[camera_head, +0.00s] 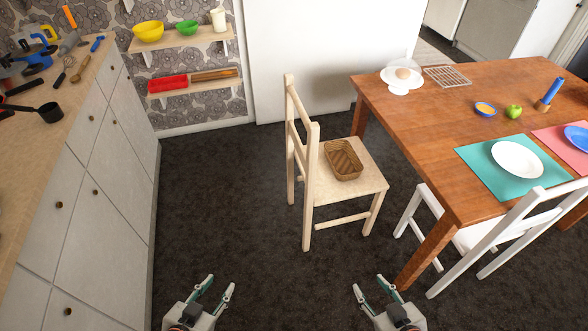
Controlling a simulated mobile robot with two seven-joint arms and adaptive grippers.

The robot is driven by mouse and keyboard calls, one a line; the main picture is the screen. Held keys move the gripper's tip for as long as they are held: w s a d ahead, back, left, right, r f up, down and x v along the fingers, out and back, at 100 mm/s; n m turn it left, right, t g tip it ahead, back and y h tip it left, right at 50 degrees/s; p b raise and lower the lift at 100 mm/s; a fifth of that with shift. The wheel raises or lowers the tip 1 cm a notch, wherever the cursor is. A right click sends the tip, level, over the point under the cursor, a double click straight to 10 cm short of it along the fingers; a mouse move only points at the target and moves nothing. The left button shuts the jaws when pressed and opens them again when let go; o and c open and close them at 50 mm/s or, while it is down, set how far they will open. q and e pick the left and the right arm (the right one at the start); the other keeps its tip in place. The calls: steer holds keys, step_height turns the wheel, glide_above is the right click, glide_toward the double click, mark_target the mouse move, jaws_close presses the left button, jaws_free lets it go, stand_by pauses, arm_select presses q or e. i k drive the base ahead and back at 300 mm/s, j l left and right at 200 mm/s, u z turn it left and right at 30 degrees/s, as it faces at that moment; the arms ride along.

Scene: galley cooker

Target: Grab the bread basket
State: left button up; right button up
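The bread basket (343,160) is a small brown woven basket on the seat of a light wooden chair (357,189). It looks empty. The chair stands near the middle of the view, with its backrest at the left of the basket. My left gripper (219,283) is open and empty low over the dark carpet, at the lower left of the chair. My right gripper (368,284) is open and empty, below the chair in the picture. Both grippers are well apart from the basket.
A wooden table (430,125) stands right of the chair, with plates, an apple (514,112) and a glass-domed stand (402,76). A white chair (500,237) is at its near side. A counter with drawers (90,170) runs along the left. Dark carpet (220,200) between is clear.

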mark_target(345, 164)
steer(key=i+j, duration=0.15)
steer(key=i, duration=0.25)
steer(key=i+j+z, duration=0.1)
steer(key=z, duration=0.35)
steer(key=i+j+z, duration=0.2)
steer(key=z, duration=1.1)
steer(key=i+j, duration=0.05)
